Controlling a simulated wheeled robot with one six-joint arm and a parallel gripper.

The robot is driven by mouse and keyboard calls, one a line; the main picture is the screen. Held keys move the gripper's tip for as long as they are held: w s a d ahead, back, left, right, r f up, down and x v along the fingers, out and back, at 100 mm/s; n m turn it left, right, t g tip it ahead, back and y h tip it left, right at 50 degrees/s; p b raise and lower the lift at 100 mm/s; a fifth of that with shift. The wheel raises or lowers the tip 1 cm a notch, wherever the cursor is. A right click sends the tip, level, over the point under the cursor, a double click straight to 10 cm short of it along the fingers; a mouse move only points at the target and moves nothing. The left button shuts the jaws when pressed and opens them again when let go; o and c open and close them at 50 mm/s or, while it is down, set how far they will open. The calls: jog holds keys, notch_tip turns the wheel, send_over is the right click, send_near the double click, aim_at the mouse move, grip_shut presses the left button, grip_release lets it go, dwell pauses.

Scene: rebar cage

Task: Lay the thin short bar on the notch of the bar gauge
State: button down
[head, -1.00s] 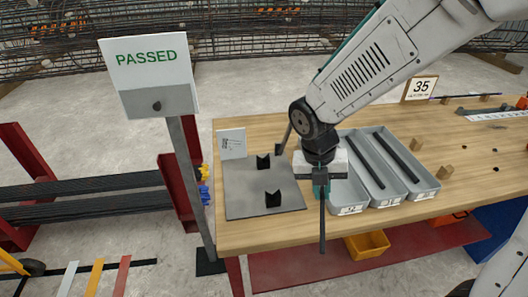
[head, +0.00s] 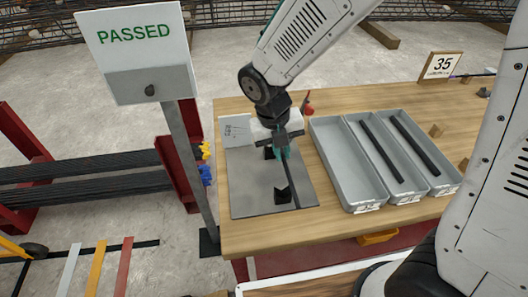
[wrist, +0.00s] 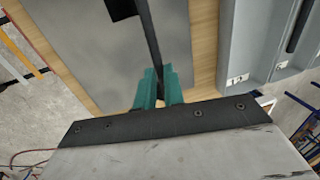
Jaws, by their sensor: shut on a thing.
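My gripper (head: 283,153) is shut on the thin short bar (head: 291,181), a dark rod, over the bar gauge. In the wrist view, the teal fingers (wrist: 158,88) pinch the bar (wrist: 151,35), which runs up the picture. The bar gauge is a grey plate (head: 245,185) with two black notched blocks. The bar's front part passes along the right side of the front block (head: 282,195); I cannot tell whether they touch. The back block (head: 268,152) is partly hidden by my gripper. A black block (wrist: 120,8) shows left of the bar in the wrist view.
Three grey trays stand right of the gauge. The nearest tray (head: 335,170) looks empty; the other two each hold a dark bar (head: 380,150). A PASSED sign (head: 135,33) on a post stands at the left. A card marked 35 (head: 441,65) stands at the back right.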

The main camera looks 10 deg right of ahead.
jog(key=shift+w+a, duration=0.35)
jog(key=f, duration=0.3)
jog(key=shift+w+a+f, duration=0.3)
jog(key=shift+w+a, duration=0.05)
jog(key=shift+a, duration=0.15)
jog(key=shift+f, duration=0.15)
jog(key=c, duration=1.5)
grip_release()
notch_tip(320, 180, up, 12)
jog(key=a, duration=0.2)
jog(key=shift+a, duration=0.15)
